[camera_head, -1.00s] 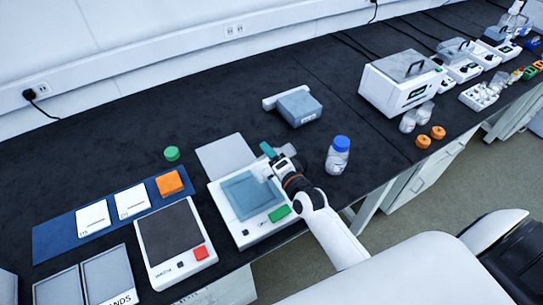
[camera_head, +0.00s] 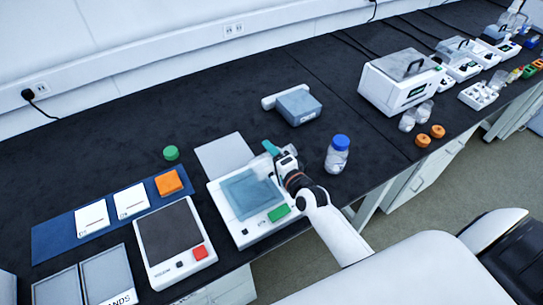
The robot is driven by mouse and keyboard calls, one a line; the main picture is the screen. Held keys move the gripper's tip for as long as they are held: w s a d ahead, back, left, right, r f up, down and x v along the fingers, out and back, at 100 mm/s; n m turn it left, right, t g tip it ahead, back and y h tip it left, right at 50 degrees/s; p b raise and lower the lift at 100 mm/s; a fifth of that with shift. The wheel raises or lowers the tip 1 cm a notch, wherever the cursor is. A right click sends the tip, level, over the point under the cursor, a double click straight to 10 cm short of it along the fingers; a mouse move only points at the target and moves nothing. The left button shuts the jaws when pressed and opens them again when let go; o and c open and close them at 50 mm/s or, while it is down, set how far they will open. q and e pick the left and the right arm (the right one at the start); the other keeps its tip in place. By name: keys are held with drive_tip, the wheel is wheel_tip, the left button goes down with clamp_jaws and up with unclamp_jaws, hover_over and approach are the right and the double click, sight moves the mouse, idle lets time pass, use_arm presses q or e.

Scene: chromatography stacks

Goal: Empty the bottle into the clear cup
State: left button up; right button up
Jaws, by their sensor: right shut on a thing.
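My right gripper (camera_head: 278,158) is over the back right of a white device with a blue-grey top plate (camera_head: 252,193). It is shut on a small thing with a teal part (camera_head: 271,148). The gripper hides most of this thing, so I cannot tell whether it is the bottle or how far it tilts. Something pale and clear shows just left of the fingers above the plate; I cannot make out whether it is the clear cup. A clear bottle with a blue cap (camera_head: 338,154) stands upright to the right, apart from the gripper. My left gripper is not in view.
A green cap (camera_head: 171,153) lies on the dark bench. A dark-topped white device (camera_head: 170,234) and a blue mat (camera_head: 58,239) with white cards and an orange block are left. A grey-blue box (camera_head: 299,106) stands behind. Orange rings (camera_head: 422,141) and jars are right.

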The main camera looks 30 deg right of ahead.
drive_tip(key=shift+d+m, duration=0.1)
drive_tip(key=shift+m, duration=0.3)
drive_tip(key=shift+d+m+y, duration=0.15)
drive_tip(key=shift+m+y, duration=0.15)
drive_tip(key=shift+m, duration=0.3)
drive_tip(key=shift+b, duration=0.35)
drive_tip(key=shift+d+r+m, duration=0.1)
drive_tip(key=shift+d+m, duration=0.1)
drive_tip(key=shift+m, duration=0.3)
